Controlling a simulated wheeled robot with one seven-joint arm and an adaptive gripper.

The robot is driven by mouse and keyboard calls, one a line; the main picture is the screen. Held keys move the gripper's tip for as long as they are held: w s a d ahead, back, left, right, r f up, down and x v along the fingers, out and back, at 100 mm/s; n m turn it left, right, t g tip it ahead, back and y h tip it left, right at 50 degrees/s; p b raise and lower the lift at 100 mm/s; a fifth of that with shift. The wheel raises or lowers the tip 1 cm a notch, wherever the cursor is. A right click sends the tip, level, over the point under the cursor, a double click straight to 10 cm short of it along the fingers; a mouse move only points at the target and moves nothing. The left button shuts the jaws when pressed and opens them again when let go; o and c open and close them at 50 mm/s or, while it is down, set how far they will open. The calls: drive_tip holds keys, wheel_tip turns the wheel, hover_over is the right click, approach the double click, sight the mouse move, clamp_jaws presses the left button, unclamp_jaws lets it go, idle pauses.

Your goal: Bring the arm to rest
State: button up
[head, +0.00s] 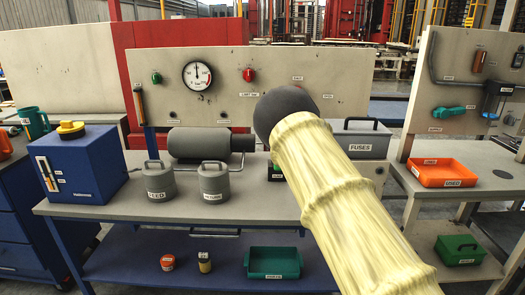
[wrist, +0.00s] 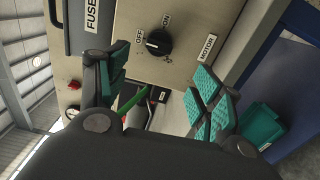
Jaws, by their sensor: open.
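My arm, in a pale yellow sleeve with a dark rounded joint, reaches over the bench in the head view and hides part of it. My gripper is out of sight there, behind the arm. In the wrist view my gripper (wrist: 160,95) is open, its two teal-padded fingers apart with nothing held between them. Beyond the fingers is a beige panel with a black rotary knob (wrist: 158,42), marked OFF and ON, beside a MOTOR label. The fingers appear apart from the knob. A green bar (wrist: 134,99) shows between the fingers, farther off.
The bench (head: 120,205) carries two grey canisters (head: 160,180) (head: 213,182), a dark cylinder (head: 200,143), a blue box (head: 85,168) and a FUSES box (head: 360,138). A gauge (head: 197,75) is on the back panel. An orange tray (head: 444,172) stands on the right bench.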

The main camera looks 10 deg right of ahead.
drive_tip(key=s+a+f+m+g+p, duration=0.1)
drive_tip(key=s+a+f+m+g, duration=0.2)
drive_tip(key=s+f, duration=0.4)
drive_tip(key=s+a+f+m+g+y+p, duration=0.1)
drive_tip(key=s+a+f+m+g+p, duration=0.2)
drive_tip(key=s+f, duration=0.4)
drive_tip(key=s+a+f+m+g, duration=0.4)
drive_tip(key=s+f, duration=0.1)
drive_tip(key=f, duration=0.4)
drive_tip(key=s+a+f+m+g+y+p, duration=0.1)
drive_tip(key=s+a+f+m+g, duration=0.1)
drive_tip(key=s+a, duration=0.5)
drive_tip(key=s+a+f+m+g+y+p, duration=0.2)
drive_tip(key=s+a+g, duration=0.3)
drive_tip(key=s, duration=1)
drive_tip(key=a+f+m, duration=0.1)
drive_tip(key=a, duration=0.2)
drive_tip(key=shift+s+a+f+m+y, duration=0.15)
drive_tip(key=shift+s+a+m+y, duration=0.15)
drive_tip(key=shift+m, duration=0.1)
